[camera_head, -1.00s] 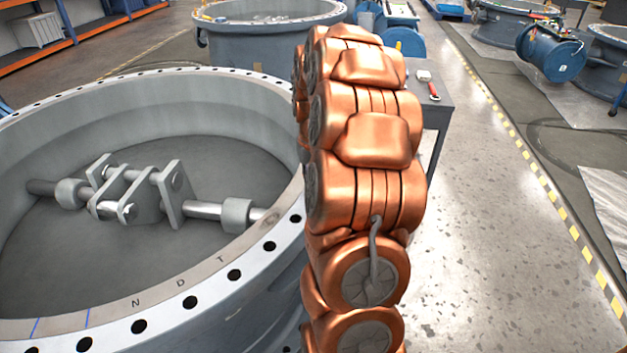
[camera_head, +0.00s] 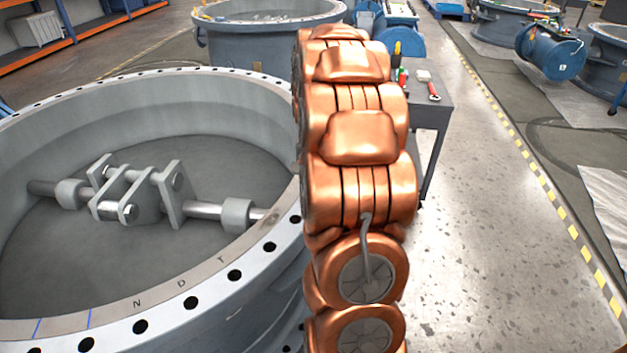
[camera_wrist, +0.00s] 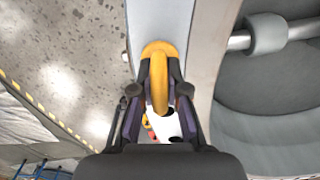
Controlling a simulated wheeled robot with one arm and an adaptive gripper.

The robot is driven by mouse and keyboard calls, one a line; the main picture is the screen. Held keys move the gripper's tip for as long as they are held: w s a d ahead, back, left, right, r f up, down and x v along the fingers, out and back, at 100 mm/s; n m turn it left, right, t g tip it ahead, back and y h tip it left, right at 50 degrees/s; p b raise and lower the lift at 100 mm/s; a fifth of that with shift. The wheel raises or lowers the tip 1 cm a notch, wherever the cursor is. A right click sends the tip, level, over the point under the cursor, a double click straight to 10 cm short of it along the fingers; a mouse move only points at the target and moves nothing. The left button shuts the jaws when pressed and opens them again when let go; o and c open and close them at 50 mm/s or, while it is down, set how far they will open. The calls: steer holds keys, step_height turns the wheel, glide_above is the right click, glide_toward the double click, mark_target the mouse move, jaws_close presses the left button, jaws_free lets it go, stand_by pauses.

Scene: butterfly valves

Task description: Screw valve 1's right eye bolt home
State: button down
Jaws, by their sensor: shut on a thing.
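A yellow eye bolt (camera_wrist: 158,52) shows at the middle of the wrist view, its ring seen nearly edge-on. My gripper (camera_wrist: 162,88) is shut on it, with one dark finger on each side. The bolt's lower end and thread are hidden, so I cannot tell how deep it sits. The large grey valve (camera_head: 205,283) fills the left of the head view, its flange ringed with dark holes and marked with letters. Its flange and wall (camera_wrist: 205,45) also show around the bolt in the wrist view. In the head view my copper-coloured arm hides the gripper and bolt.
Inside the valve are a shaft and bracket linkage (camera_head: 135,195). A grey tool table (camera_head: 432,112) with a red-handled tool (camera_head: 434,92) stands behind my arm. Another valve (camera_head: 265,45) stands at the back.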

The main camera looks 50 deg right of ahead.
steer(key=shift+w+a, duration=0.15)
steer(key=c, duration=1.5)
jaws_free()
steer(key=o, duration=0.3)
step_height(320, 180, up, 12)
